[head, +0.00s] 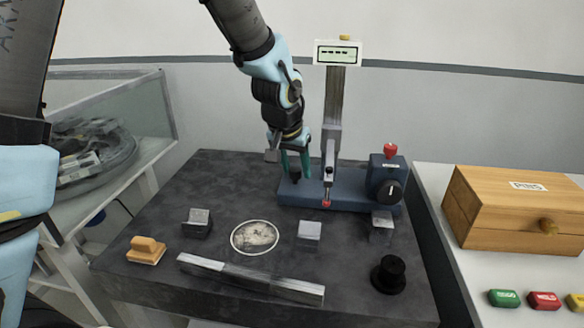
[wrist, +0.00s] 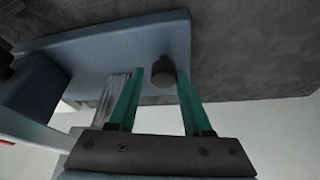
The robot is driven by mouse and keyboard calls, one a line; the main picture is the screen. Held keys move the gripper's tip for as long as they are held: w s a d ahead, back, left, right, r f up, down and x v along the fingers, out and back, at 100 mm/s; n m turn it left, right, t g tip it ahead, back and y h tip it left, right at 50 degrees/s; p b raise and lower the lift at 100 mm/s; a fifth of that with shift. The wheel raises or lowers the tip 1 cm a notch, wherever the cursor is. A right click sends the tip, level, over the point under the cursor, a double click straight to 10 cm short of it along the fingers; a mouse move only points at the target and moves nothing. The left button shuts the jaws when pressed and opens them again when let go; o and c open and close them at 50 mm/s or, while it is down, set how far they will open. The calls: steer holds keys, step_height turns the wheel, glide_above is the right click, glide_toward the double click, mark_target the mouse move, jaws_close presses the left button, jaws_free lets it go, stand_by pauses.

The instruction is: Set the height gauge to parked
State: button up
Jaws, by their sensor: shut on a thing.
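The height gauge has a dark blue base (head: 345,203), a grey upright column (head: 334,100) and a display (head: 337,53) on top showing dashes. Its slider (head: 329,172) is low on the column and ends in a red tip just above the base. My gripper (head: 294,178) points down at the left end of the base, left of the column. Its green fingers are shut on a small dark knob (wrist: 162,72), seen between the fingertips in the wrist view. The fingers hide this knob in the head view.
A blue block with a black dial (head: 389,190) and red knob (head: 390,151) stands at the base's right end. The dark slab holds metal blocks, a round disc (head: 254,237), a long bar (head: 250,279) and a black knob (head: 388,274). A wooden box (head: 515,208) stands right.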

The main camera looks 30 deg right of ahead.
steer(key=o, duration=0.4)
steer(key=shift+s+d, duration=0.1)
steer(key=shift+d, duration=0.05)
steer(key=b+v, duration=0.1)
steer(key=v, duration=1)
steer(key=shift+f, duration=0.15)
steer(key=w+a+f+n+y, duration=0.15)
steer(key=w+a, duration=0.25)
steer(key=a, duration=0.5)
steer(key=w+a+f+n+y, duration=0.1)
steer(key=w+a+f+n, duration=0.3)
steer(key=a, duration=0.5)
steer(key=s+a+f+n, duration=0.1)
steer(key=a, duration=0.6)
steer(key=a+f+n, duration=0.1)
steer(key=a+n, duration=0.1)
steer(key=a, duration=0.5)
steer(key=s+a+f+n+y, duration=0.1)
steer(key=a+f+n, duration=0.1)
steer(key=a, duration=0.5)
steer(key=shift+s+a+f+g, duration=0.1)
steer(key=shift+s+g, duration=0.25)
steer(key=shift+g, duration=0.05)
